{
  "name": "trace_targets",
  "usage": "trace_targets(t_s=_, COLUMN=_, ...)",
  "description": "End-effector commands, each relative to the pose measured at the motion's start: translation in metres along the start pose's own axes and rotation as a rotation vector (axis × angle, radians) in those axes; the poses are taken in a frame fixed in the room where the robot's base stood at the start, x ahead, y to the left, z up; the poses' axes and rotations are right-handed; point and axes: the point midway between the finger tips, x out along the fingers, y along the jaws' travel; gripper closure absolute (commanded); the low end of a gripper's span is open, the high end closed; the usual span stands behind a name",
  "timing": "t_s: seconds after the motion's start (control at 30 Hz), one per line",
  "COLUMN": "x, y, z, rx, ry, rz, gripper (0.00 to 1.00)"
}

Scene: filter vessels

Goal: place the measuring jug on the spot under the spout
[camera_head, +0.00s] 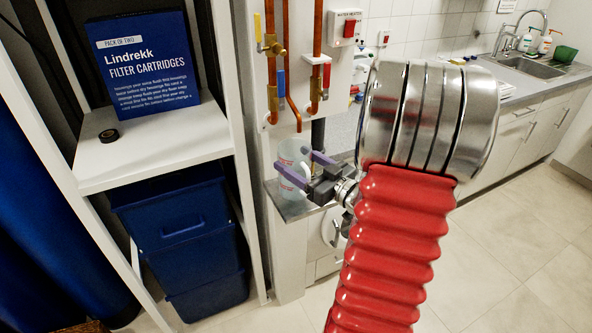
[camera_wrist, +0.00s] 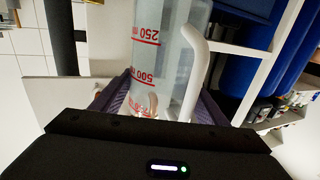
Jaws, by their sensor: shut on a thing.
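The measuring jug (camera_head: 291,156) is clear with red marks and stands out from the wall beside the pipes, over the small grey counter. My gripper (camera_head: 300,168) is shut on it, with one purple finger on each side. In the wrist view the jug (camera_wrist: 165,50) shows its red scale upside down and a white handle at right, between my fingers (camera_wrist: 155,100). I cannot tell whether its base touches the counter. A dark grey vertical pipe (camera_head: 318,133) comes down just right of the jug; I cannot tell if it is the spout. The spot is not discernible.
The small counter (camera_head: 295,211) has a narrow front edge. Copper pipes (camera_head: 270,60) with valves hang above it. Floor at right is clear.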

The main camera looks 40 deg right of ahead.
Motion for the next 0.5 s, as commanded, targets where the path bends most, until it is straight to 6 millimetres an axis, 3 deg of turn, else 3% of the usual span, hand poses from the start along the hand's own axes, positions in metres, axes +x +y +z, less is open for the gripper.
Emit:
trace_targets(t_s=0.27, x=0.001, y=0.000, z=0.000, rx=0.000, ry=0.001, rz=0.000, gripper=0.59)
trace_targets(t_s=0.43, x=0.011, y=-0.001, z=0.000, rx=0.000, ry=0.001, rz=-0.002, gripper=0.59)
trace_targets(t_s=0.5, x=0.009, y=0.000, z=0.010, rx=0.004, ry=-0.001, rz=0.000, gripper=0.59)
